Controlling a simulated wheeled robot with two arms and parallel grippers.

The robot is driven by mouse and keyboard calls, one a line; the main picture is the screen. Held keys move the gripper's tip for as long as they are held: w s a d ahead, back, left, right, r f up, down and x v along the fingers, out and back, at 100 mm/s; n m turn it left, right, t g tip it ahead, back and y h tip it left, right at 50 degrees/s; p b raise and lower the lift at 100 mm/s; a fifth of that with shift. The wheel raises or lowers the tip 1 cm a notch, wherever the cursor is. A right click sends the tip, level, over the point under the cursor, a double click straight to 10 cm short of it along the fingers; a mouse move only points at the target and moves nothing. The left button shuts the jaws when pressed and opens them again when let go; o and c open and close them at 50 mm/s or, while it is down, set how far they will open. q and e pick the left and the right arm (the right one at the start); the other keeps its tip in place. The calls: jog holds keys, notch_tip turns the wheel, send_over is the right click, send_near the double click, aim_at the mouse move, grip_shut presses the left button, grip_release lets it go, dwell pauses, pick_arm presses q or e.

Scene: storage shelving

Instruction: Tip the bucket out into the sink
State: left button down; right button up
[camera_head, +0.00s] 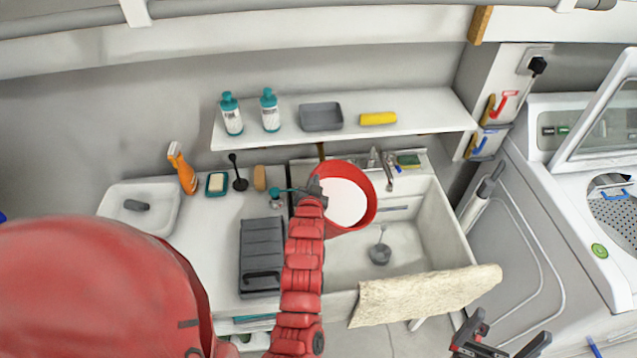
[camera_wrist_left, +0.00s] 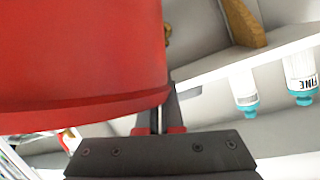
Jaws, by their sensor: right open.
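The red bucket (camera_head: 370,198) is above the left part of the white sink (camera_head: 440,215), its round mouth facing up toward the head camera. A pale surface fills the mouth; I cannot tell whether it is contents or lining. My left gripper (camera_head: 316,188) is at the bucket's left rim and appears shut on it. In the left wrist view the bucket (camera_wrist_left: 80,60) fills the upper left, against the fingers (camera_wrist_left: 160,120), and hides part of them. My right gripper (camera_head: 496,345) is open and empty at the lower right, in front of the sink.
A cream cloth (camera_head: 425,295) hangs over the sink's front edge. A faucet (camera_head: 388,170) stands behind the sink, and a grey plug (camera_head: 380,252) lies in it. A shelf (camera_head: 345,105) with bottles runs above. A washing machine (camera_head: 560,230) stands right.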

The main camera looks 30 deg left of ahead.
pick_arm(q)
notch_tip(320, 180, up, 4)
jog(key=m+t+y+b, duration=0.1)
jog(key=m+y+b, duration=0.1)
jog(key=m+b, duration=0.1)
jog(key=shift+w+d+m, duration=0.1)
jog(key=shift+d+m, duration=0.05)
jog(key=shift+m, duration=0.55)
jog(key=d+f+m+t+b, duration=0.2)
jog(key=d+m+b, duration=0.3)
jog(key=d+b, duration=0.3)
jog(key=w+d+f+m+t+y+b, duration=0.1)
jog(key=d+m+b, duration=0.4)
jog(key=b, duration=0.8)
jog(key=shift+d+f+t, duration=0.55)
jog(key=shift+d+t, duration=0.25)
jog(key=shift+d, duration=0.7)
dwell(0.4)
